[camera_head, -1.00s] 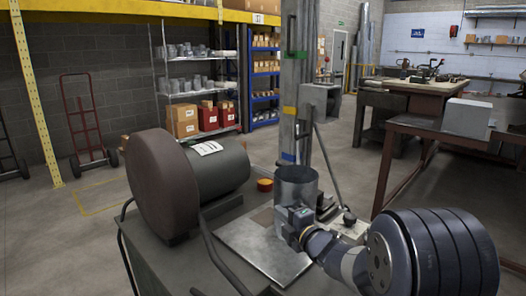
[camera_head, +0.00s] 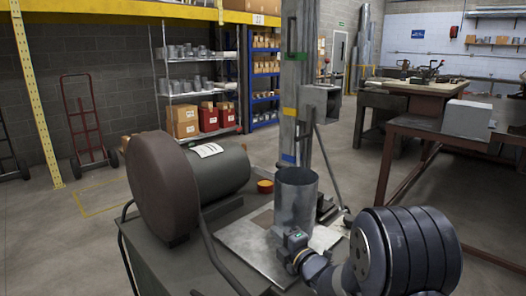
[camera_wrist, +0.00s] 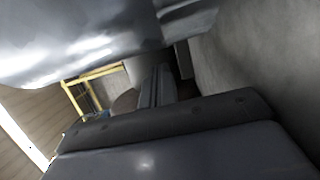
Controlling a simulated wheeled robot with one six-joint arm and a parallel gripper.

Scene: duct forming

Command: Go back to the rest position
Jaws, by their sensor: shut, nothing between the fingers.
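A grey sheet-metal duct cylinder (camera_head: 297,198) stands upright on the flat metal plate (camera_head: 250,240) of the bench, at the foot of a tall steel column (camera_head: 295,100). My gripper (camera_head: 294,240) is low, in front of the cylinder in the head view. Its fingertips are not clear there, and I cannot tell whether it touches the cylinder. In the wrist view, the dark gripper body (camera_wrist: 175,120) fills the lower part, with nothing seen held. A shiny curved metal surface (camera_wrist: 90,45) lies close across the top left.
A motor-like drum with a brown round cover (camera_head: 165,188) sits on the bench left of the cylinder. A small red and yellow item (camera_head: 265,186) lies behind the plate. A worktable (camera_head: 435,130) with a grey box (camera_head: 467,118) stands at right. Floor between them is clear.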

